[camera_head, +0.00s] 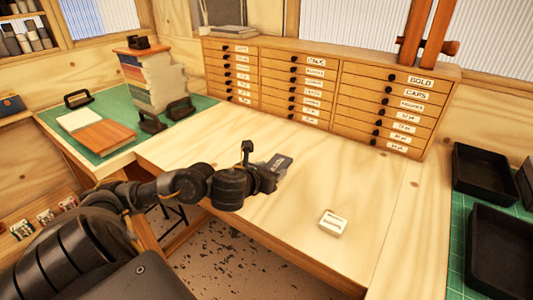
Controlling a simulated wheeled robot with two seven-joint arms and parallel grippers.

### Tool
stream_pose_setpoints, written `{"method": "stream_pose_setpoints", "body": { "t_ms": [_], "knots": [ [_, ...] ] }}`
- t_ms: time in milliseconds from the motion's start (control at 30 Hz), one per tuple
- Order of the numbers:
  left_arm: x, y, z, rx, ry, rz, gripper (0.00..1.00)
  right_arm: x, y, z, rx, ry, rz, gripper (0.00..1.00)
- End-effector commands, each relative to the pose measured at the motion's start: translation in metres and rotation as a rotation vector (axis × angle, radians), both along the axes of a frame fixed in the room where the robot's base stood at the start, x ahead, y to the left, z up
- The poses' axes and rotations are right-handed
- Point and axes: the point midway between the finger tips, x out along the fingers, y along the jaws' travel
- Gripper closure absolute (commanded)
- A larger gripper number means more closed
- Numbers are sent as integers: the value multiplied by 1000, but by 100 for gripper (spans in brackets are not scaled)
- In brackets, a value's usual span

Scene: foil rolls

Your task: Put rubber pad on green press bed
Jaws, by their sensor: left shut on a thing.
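My left gripper (266,172) reaches in from the left over the middle of the wooden table. It is shut on a small dark grey flat piece (281,162), which looks like the rubber pad and has faint lighter marks on top. The gripper hides part of it, and I cannot tell how high it is above the table. A green surface (97,105) lies at the back left, and another green gridded surface (457,240) lies at the right edge. I cannot tell which one is the press bed. My right gripper is not in view.
A small white labelled block (332,223) lies on the wooden table (300,245). Drawer cabinets (310,90) line the back. Black trays (499,250) stand at right. A stack of books (150,80), a brown board (104,136) and black handles (181,108) occupy the left green surface.

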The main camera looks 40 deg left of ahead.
Motion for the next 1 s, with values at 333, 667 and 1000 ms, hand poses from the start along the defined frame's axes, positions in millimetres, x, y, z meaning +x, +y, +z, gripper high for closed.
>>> {"method": "stream_pose_setpoints", "body": {
  "t_ms": [333, 667, 1000],
  "knots": [
    [-33, 59, 39, 2, 5, -9, 70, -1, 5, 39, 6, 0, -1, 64],
    [-50, 82, 66, 1, 0, -56, 70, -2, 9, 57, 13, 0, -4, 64],
    [-40, 82, 63, -2, -5, -58, 70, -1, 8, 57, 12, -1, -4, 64]
  ]
}}
